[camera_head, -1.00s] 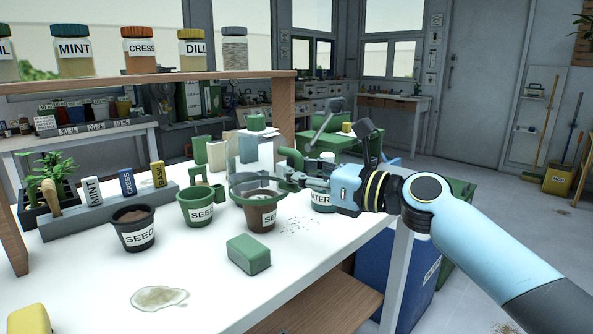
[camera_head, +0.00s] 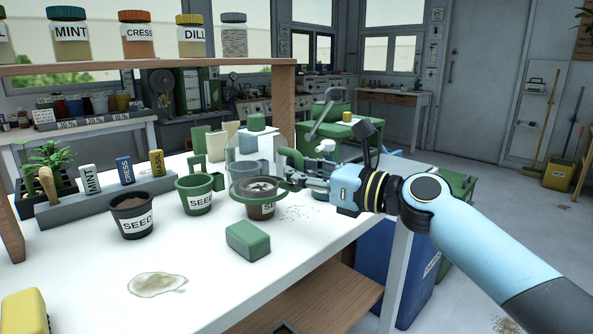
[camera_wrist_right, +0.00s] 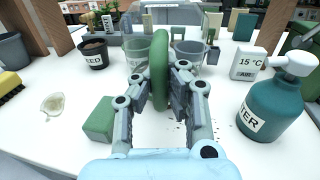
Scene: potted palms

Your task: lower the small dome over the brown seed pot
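The brown seed pot (camera_head: 262,211) stands on the white bench, its label partly hidden. The small dome (camera_head: 236,190), clear with a green rim and a green side handle, sits at the pot's mouth; dark soil shows through it. The rim looks roughly level and around the pot top, but I cannot tell whether it rests on anything. My right gripper (camera_head: 292,180) reaches in from the right and is shut on the dome's handle. In the right wrist view the handle (camera_wrist_right: 160,70) stands upright between the fingers. My left gripper is not in view.
A green seed pot (camera_head: 198,196) and a black seed pot (camera_head: 131,217) stand left of the brown pot. A green block (camera_head: 248,240) lies in front. A teal spray bottle (camera_wrist_right: 270,108) stands right of the gripper. A puddle (camera_head: 157,285) marks the front left bench.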

